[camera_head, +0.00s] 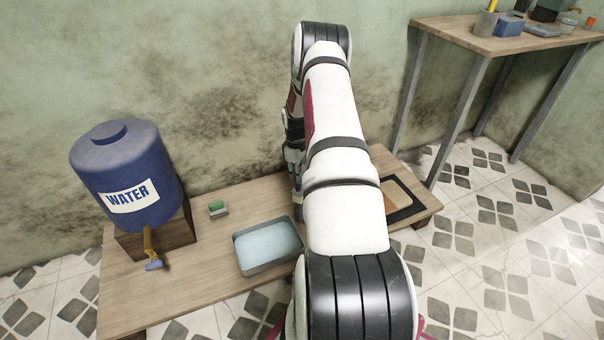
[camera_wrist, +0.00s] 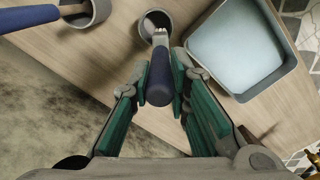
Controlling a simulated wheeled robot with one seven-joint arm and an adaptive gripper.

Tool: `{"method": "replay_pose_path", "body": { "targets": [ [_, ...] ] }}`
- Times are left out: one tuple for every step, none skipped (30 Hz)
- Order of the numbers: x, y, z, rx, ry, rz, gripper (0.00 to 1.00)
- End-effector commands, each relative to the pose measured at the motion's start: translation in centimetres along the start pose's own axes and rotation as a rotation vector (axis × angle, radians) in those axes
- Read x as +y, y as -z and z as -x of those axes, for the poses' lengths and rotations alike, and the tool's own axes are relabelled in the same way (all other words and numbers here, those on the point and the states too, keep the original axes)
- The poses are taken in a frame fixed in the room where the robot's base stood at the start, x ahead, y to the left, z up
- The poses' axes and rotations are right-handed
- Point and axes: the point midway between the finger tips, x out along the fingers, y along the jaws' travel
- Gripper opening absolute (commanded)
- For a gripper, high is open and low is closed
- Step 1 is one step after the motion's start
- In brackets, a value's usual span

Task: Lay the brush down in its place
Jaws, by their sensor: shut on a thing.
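In the wrist view, my gripper (camera_wrist: 162,88) has its green-padded fingers closed around the dark blue handle of a brush (camera_wrist: 160,70). The brush's pale narrow end points away from me, at or over the mouth of a round grey cup (camera_wrist: 147,30); I cannot tell whether it is inside. A second blue-handled tool (camera_wrist: 30,18) lies at the upper left, its far part at another grey cup (camera_wrist: 101,10). In the head view my arm hides the brush, the cups and most of my gripper. I cannot make out which spot is the brush's place.
A grey tray of pale blue water (camera_head: 268,245) stands on the low wooden table (camera_head: 190,285), near the cup. A blue water barrel (camera_head: 118,165) with a tap stands left, beside a small green block (camera_head: 217,205). A black-edged board (camera_head: 408,212) lies right. A tall table (camera_head: 480,40) stands behind.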

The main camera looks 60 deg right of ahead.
Motion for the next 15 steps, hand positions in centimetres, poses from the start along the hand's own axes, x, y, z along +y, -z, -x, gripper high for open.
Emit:
{"method": "replay_pose_path", "body": {
  "targets": [
    [0.43,-0.51,-0.47,0.0,0.0,0.0,0.0],
    [0.63,-0.72,-0.66,0.0,0.0,0.001,0.0],
    [0.8,-0.96,-0.88,0.0,0.0,0.003,0.0],
    [0.89,-1.09,-1.0,0.0,0.0,0.004,0.0],
    [0.94,-1.17,-1.08,-0.001,0.0,0.005,0.0],
    [0.99,-1.23,-1.14,-0.001,0.0,0.006,0.0],
    [1.0,-1.24,-1.15,-0.001,0.0,0.006,0.0],
    [1.01,-1.24,-1.15,-0.001,-0.001,0.006,0.0],
    [1.0,-1.23,-1.14,-0.001,-0.001,0.006,0.0],
    [1.0,-1.22,-1.13,-0.001,-0.001,0.006,0.0],
    [0.99,-1.22,-1.12,-0.001,-0.001,0.006,0.0],
    [0.99,-1.21,-1.11,-0.001,-0.001,0.006,0.0],
    [0.98,-1.21,-1.11,-0.001,-0.001,0.006,0.0],
    [0.98,-1.21,-1.11,-0.001,-0.001,0.005,0.0],
    [0.98,-1.21,-1.12,-0.001,0.0,0.004,0.0]
  ]
}}
